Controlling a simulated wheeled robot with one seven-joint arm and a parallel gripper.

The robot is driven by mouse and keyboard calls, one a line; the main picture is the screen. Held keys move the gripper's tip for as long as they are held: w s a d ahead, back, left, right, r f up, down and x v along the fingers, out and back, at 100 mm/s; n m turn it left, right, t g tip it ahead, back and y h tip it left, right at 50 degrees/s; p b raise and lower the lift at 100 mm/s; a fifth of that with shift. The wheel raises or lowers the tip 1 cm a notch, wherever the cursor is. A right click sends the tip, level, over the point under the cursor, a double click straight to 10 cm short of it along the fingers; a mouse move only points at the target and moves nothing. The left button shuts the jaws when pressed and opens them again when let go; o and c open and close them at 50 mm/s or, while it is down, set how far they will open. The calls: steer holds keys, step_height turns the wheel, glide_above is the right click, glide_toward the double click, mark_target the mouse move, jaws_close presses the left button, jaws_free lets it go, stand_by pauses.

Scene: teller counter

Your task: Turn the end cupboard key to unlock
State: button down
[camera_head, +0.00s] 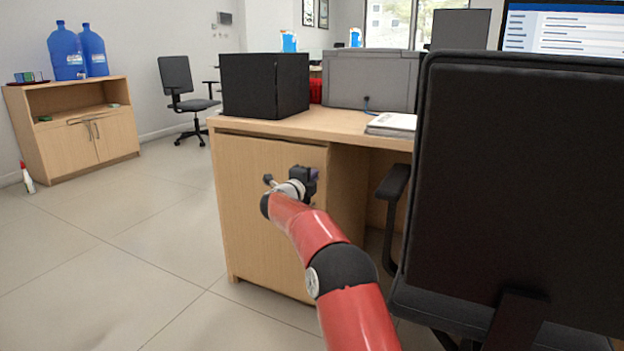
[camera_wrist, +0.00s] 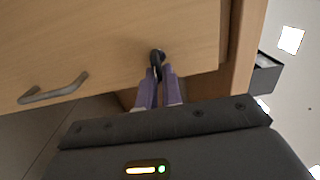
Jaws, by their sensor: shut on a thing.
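The end cupboard (camera_head: 250,205) is a light wood door at the left end of the desk. It also fills the upper part of the wrist view (camera_wrist: 120,40), with a grey bar handle (camera_wrist: 54,90) at the left. A small dark key (camera_wrist: 157,58) sits at the door near its edge. My gripper (camera_wrist: 160,80) has its two purple fingertips closed on the key, at the door face. In the head view my gripper (camera_head: 303,180) is against the upper right of the door, and my arm hides the key.
A black office chair (camera_head: 520,190) stands close at the right. A black box (camera_head: 265,84), a grey machine (camera_head: 372,80) and papers (camera_head: 392,122) are on the desk top. A low cabinet (camera_head: 75,130) with blue water bottles stands at the left.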

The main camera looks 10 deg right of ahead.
steer(key=c, duration=1.6)
jaws_free()
steer(key=shift+d, duration=0.1)
steer(key=shift+o, duration=0.2)
steer(key=v, duration=0.8)
steer(key=shift+w, duration=0.1)
